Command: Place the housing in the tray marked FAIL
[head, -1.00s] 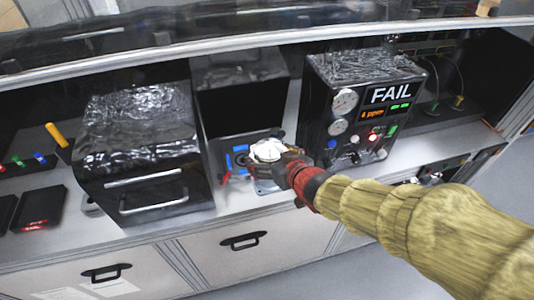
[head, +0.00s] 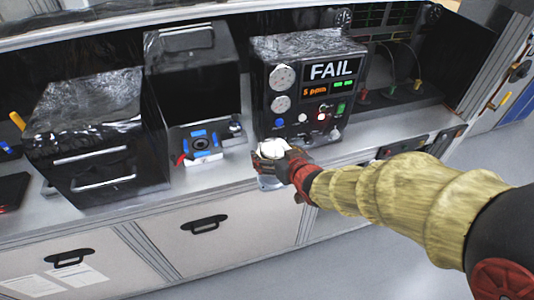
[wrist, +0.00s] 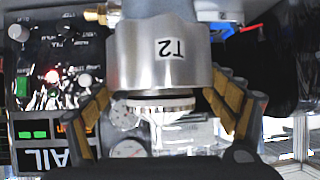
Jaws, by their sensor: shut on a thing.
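The housing (head: 271,149) is a pale, round metal part in my gripper (head: 272,163). In the wrist view the housing (wrist: 160,60) is a silver cylinder marked T2, upside down, with a brass fitting at its left. Yellow-padded fingers are shut on its two sides. My gripper holds it near the bench's front edge, before the black test unit (head: 262,105). The word FAIL (head: 331,70) shows on that unit's display, and also at the wrist view's lower left (wrist: 45,158). I see no tray marked FAIL in these frames.
A blue-marked fixture (head: 200,143) sits left of the test unit. A black box with handles (head: 95,140) stands further left, with a taller black cabinet (head: 195,75) behind the fixture. Cables hang in the bay at right (head: 400,75). Bare bench top (head: 230,172) shows in front.

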